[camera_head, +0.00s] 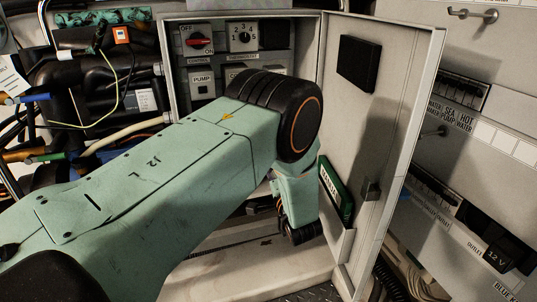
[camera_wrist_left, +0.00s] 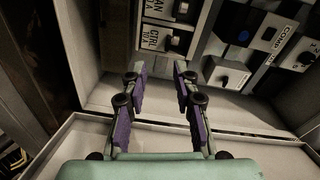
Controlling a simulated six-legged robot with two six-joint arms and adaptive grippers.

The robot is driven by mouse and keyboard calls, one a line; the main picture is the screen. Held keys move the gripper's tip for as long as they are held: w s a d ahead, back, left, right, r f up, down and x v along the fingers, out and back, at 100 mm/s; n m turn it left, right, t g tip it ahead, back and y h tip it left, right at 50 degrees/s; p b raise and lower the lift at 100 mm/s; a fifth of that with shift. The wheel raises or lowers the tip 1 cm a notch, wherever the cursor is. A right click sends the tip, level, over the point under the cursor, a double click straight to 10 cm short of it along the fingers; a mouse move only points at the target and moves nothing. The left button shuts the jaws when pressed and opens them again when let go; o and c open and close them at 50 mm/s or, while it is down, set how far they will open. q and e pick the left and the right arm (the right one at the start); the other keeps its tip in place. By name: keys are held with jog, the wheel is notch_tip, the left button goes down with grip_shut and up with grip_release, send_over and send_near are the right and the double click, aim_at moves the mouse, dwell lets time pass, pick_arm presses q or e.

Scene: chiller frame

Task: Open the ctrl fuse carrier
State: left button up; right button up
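The ctrl fuse carrier (camera_wrist_left: 154,39) shows in the left wrist view as a pale block labelled CTRL 10 A, with a dark part at its right end. It sits in the cabinet panel just beyond my fingertips and looks closed. My left gripper (camera_wrist_left: 159,72) is open, its two purple-padded fingers spread apart with nothing between them. The fingertips are just short of the carrier and I see no contact. My right gripper is not in view.
The fan carrier (camera_wrist_left: 158,9) is directly above in the wrist view. Hoses and cables crowd the left.

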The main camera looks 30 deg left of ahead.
pick_arm(q)
jog(key=w+a+m+b, duration=0.1)
jog(key=w+a+b, duration=0.1)
jog(key=w+a, duration=0.2)
jog(key=shift+w+a+r+m+y+b, duration=0.4)
jog(key=shift+a, duration=0.75)
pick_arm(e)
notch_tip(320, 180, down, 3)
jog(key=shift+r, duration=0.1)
pick_arm(q)
grip_shut()
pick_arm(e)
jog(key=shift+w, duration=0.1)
